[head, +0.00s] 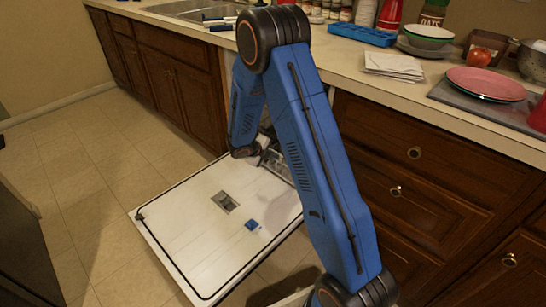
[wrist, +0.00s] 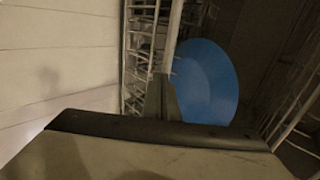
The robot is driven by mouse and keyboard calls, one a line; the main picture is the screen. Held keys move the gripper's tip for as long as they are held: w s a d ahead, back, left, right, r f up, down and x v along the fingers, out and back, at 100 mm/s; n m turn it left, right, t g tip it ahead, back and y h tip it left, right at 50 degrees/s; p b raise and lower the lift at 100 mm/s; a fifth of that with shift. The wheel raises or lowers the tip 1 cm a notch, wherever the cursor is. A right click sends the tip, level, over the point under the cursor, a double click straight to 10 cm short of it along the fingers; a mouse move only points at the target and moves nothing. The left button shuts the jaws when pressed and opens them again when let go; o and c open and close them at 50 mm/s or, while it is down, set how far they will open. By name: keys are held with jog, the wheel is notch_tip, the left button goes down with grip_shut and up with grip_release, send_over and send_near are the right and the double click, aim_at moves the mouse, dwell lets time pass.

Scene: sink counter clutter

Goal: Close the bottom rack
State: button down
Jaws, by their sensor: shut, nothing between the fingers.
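The dishwasher door (head: 190,225) is folded down flat over the floor. Part of the bottom rack (head: 277,167) shows at the door's inner end, at the dishwasher opening; my arm hides much of it. In the wrist view, wire rack tines (wrist: 140,55) stand close in front of my gripper, with a round blue dish (wrist: 205,85) among them. My gripper (head: 262,152) is low at the opening, beside the rack, shut and empty. I cannot tell whether it touches the rack.
The counter above holds papers (head: 393,66), pink plates (head: 487,82) and bowls (head: 428,36). The tiled floor at left is clear.

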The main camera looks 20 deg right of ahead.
jog(key=shift+w+d, duration=0.3)
jog(key=shift+d, duration=0.4)
jog(key=shift+w+d, duration=0.3)
jog(key=shift+d, duration=0.45)
jog(key=shift+w+d, duration=0.3)
jog(key=shift+d, duration=0.4)
